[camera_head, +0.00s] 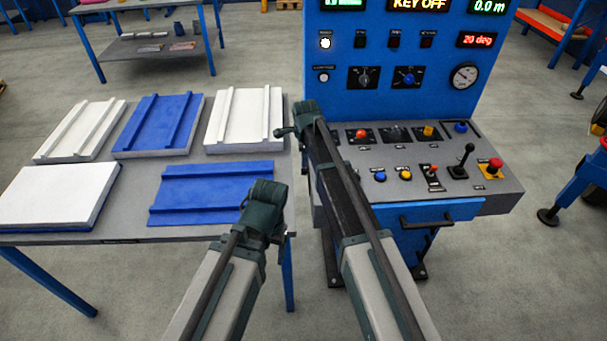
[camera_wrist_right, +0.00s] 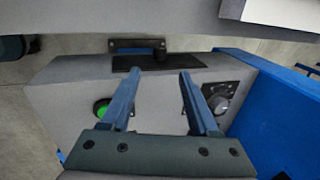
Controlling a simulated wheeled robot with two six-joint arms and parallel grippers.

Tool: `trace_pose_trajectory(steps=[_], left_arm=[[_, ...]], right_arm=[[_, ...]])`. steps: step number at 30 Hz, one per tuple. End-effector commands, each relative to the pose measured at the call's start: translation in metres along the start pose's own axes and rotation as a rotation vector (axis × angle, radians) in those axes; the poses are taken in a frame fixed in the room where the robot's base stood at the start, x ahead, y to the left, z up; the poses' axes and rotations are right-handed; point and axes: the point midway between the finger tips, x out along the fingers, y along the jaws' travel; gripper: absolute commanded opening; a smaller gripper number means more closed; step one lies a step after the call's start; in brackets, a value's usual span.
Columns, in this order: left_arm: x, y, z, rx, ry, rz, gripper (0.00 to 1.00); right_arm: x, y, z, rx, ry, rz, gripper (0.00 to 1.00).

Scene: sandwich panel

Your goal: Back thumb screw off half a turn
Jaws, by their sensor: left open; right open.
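No part can be made out for certain as the back thumb screw. In the right wrist view, a grey knob on a black plate (camera_wrist_right: 218,103) sits on the console's grey side face, beside my right gripper's right finger. A small dark lump (camera_wrist_right: 160,55) shows at a black plate ahead of the fingertips. My right gripper (camera_wrist_right: 160,75) is open, with nothing between its two blue fingers. In the head view its arm reaches the console's left edge. My left gripper (camera_head: 264,208) is open by the table's right edge, angled so that its fingers are mostly hidden.
The blue console (camera_head: 395,60) carries switches, dials and levers on its sloping desk. A green button (camera_wrist_right: 101,108) is left of my right fingers. The table (camera_head: 135,205) at left holds several white and blue panels. Open floor lies around the console.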

Motion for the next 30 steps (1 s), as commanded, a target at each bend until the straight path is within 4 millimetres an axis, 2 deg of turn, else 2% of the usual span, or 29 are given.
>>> trace_pose_trajectory(steps=[1,18,23,30], left_arm=[[0.015,0.001,-0.001,0.000,0.000,0.000,0.76],[0.091,0.009,-0.005,0.001,0.000,0.000,0.76],[0.099,0.009,-0.006,0.001,0.000,0.000,0.76],[0.098,0.009,-0.006,0.001,0.000,0.000,0.76]], right_arm=[[0.015,0.001,0.000,0.000,0.000,0.000,0.61],[0.096,0.001,0.000,-0.001,-0.001,-0.001,0.61],[0.104,0.000,0.000,-0.001,-0.001,-0.001,0.61],[0.103,0.000,0.000,-0.001,-0.001,-0.001,0.61]])
